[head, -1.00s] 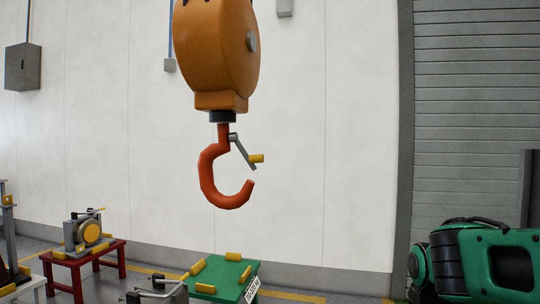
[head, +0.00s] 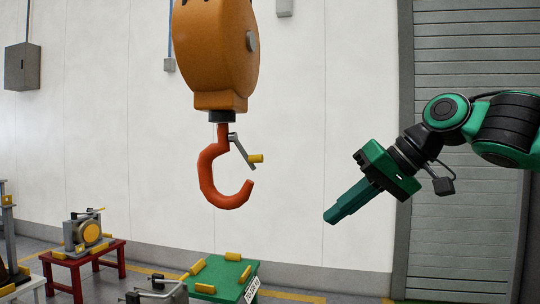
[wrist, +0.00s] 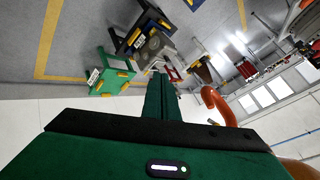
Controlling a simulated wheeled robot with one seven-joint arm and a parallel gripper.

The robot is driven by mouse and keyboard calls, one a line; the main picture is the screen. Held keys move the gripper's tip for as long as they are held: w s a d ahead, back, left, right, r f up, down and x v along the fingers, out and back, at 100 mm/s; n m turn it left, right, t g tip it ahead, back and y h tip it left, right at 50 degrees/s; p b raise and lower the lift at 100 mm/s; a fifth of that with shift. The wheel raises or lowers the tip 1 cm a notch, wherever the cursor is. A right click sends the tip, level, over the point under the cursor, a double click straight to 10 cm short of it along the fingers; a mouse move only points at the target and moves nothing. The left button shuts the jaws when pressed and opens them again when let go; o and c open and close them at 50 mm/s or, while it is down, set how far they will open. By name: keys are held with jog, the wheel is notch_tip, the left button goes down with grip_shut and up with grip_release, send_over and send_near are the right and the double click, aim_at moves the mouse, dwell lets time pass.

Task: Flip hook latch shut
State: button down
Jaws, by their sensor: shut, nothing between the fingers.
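An orange-red hook (head: 213,185) hangs below an orange hoist block (head: 216,55) in the head view. Its grey latch lever (head: 241,150) pivots near the top of the hook and slants down to the right, with a yellow tab (head: 256,158) near its lower end. The latch end is apart from the hook tip, so the hook mouth looks open. My green gripper (head: 330,217) is shut and empty, to the right of the hook and a little lower, pointing down-left. In the wrist view the gripper fingers (wrist: 158,95) show, with the hook (wrist: 222,105) to their right.
A green table (head: 222,277) with yellow blocks stands below the hook. A red table (head: 85,262) with a machine stands at the left. The air between my gripper and the hook is clear. A shutter door (head: 470,60) is behind my arm.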

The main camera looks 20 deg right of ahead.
jog(key=w+d+r+n+g+y, duration=0.1)
jog(key=w+d+r+n+y, duration=0.1)
jog(key=w+r+y, duration=0.9)
jog(key=w+a+h, duration=0.2)
jog(key=a, duration=0.9)
jog(key=shift+r, duration=0.2)
jog(key=shift+d, duration=0.1)
